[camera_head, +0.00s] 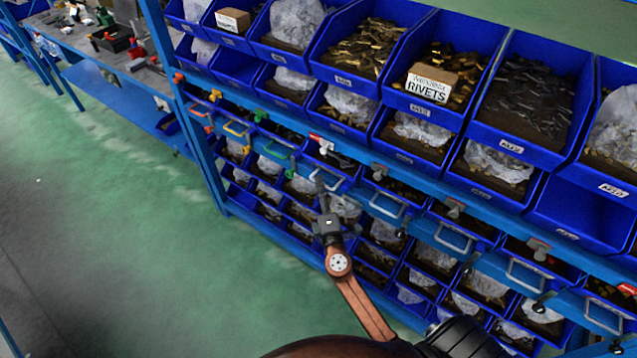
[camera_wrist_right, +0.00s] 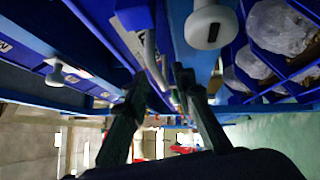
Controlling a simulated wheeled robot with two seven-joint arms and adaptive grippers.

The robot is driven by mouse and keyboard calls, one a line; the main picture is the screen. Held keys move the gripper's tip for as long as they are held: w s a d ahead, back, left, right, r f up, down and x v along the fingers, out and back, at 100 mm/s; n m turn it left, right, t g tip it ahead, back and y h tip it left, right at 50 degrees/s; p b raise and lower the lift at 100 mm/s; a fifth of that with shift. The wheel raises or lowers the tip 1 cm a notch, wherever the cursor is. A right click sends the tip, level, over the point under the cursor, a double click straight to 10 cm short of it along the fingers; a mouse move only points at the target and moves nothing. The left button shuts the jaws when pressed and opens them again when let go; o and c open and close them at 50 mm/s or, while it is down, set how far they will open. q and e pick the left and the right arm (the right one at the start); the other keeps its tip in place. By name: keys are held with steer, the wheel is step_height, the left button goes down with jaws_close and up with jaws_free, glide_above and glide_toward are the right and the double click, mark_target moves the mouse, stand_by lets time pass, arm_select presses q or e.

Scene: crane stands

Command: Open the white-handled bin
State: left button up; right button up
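A row of bins with coloured loop handles runs along the blue rack in the head view. A pale, white-looking handle (camera_head: 339,184) is on the bin right of the green-handled one, partly hidden by my right gripper (camera_head: 322,187). In the right wrist view a whitish handle bar (camera_wrist_right: 151,52) is just ahead of and above my right gripper (camera_wrist_right: 158,84). The gripper's two dark fingers are apart with nothing between them; I cannot tell whether they touch the handle. The bin appears closed. My left gripper is not in view.
A white round-ended latch (camera_wrist_right: 210,25) hangs close above the fingers in the right wrist view. Open blue bins of parts, one with a RIVETS box (camera_head: 431,83), fill the upper shelves. A workbench (camera_head: 105,60) stands at the far left. The green floor (camera_head: 130,190) is clear.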

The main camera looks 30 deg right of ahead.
steer(key=shift+w+d+r, duration=0.1)
steer(key=shift+w+d, duration=0.15)
steer(key=shift+w, duration=0.4)
steer(key=shift+c, duration=0.5)
jaws_close()
